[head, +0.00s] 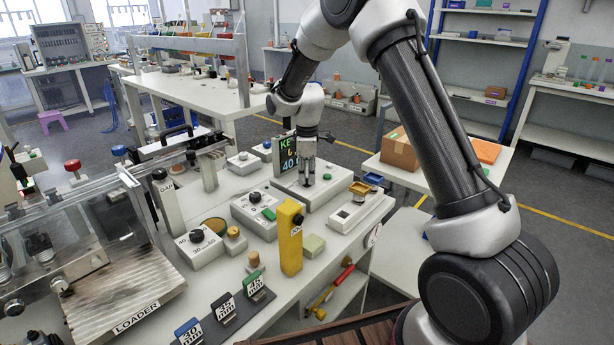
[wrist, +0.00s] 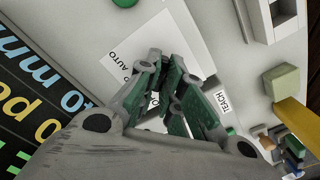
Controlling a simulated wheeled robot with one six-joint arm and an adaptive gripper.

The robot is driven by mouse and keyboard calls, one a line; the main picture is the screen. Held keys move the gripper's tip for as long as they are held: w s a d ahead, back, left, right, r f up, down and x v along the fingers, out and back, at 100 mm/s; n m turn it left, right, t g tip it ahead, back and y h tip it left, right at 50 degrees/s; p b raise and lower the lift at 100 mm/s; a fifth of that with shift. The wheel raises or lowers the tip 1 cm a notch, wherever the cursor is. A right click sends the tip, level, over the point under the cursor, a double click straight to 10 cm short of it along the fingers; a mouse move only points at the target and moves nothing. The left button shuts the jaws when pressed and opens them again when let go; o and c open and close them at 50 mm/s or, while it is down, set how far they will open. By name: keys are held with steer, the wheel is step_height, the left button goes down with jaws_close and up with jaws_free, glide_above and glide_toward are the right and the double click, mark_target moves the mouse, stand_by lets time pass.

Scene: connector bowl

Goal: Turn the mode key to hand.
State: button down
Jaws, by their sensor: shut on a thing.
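My gripper (head: 308,183) points down over the white control box (head: 285,182) with a green button (head: 327,177). In the wrist view my gripper (wrist: 176,100) has its green-padded fingers close together over a white label plate (wrist: 135,45). It is shut on the mode key, which the fingers almost wholly hide. Another label is mostly covered between the fingers. I cannot tell which position the key points to.
A black display (head: 287,153) with coloured text stands behind the box. A dial box (head: 255,215), a yellow block (head: 291,237) and a white slotted unit (head: 358,212) stand nearby on the bench. A cardboard box (head: 399,150) is on the table to the right.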

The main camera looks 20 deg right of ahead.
mark_target(307, 179)
steer(key=m, duration=0.4)
steer(key=shift+m, duration=1.8)
steer(key=c, duration=1.6)
jaws_free()
steer(key=shift+o, duration=0.2)
step_height(307, 179, up, 12)
